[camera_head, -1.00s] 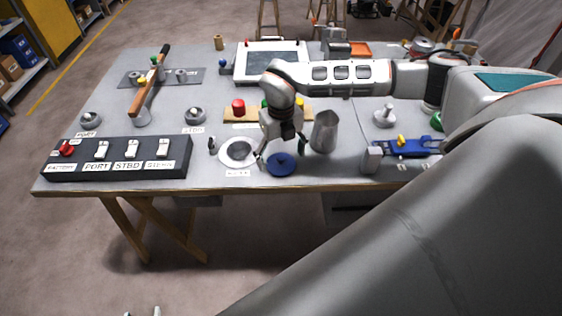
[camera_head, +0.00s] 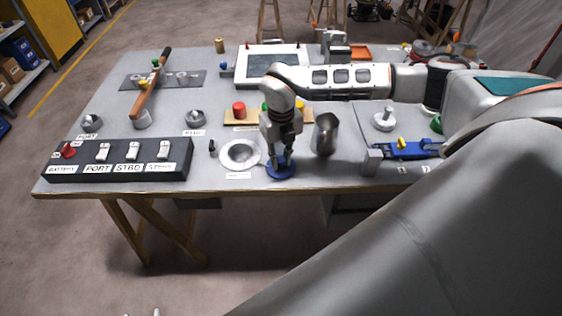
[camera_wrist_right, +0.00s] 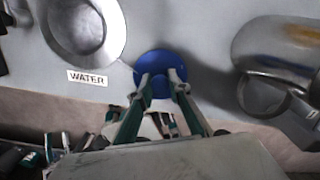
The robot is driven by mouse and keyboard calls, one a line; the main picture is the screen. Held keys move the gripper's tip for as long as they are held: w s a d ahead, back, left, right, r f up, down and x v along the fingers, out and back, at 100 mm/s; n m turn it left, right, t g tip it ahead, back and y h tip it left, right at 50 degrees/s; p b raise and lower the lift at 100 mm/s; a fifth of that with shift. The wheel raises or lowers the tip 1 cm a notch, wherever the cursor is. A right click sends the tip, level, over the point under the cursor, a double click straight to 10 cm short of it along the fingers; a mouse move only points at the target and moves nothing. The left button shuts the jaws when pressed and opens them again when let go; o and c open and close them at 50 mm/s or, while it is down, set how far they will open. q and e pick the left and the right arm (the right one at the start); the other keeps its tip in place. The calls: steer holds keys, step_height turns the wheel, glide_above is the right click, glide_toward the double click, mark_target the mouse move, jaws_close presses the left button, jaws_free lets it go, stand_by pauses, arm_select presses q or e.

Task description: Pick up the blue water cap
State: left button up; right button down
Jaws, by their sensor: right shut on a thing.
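The blue water cap (camera_head: 281,173) lies on the table near its front edge, just right of the round metal water filler ring (camera_head: 239,154). My right gripper (camera_head: 280,165) points down over the cap and is shut on its middle. In the right wrist view the cap (camera_wrist_right: 155,63) shows between and beyond the fingertips (camera_wrist_right: 161,88), and the ring (camera_wrist_right: 84,28) with its WATER label (camera_wrist_right: 87,78) is to the left. I cannot tell whether the cap touches the table. My left gripper is not clearly in view.
A metal cup (camera_head: 326,134) stands close to the right of my right gripper. A black switch panel (camera_head: 118,160) is at the front left. A wooden strip with coloured caps (camera_head: 238,110) lies behind. A blue fixture (camera_head: 410,148) is at the right.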

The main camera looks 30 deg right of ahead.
steer(key=shift+s+f, duration=0.25)
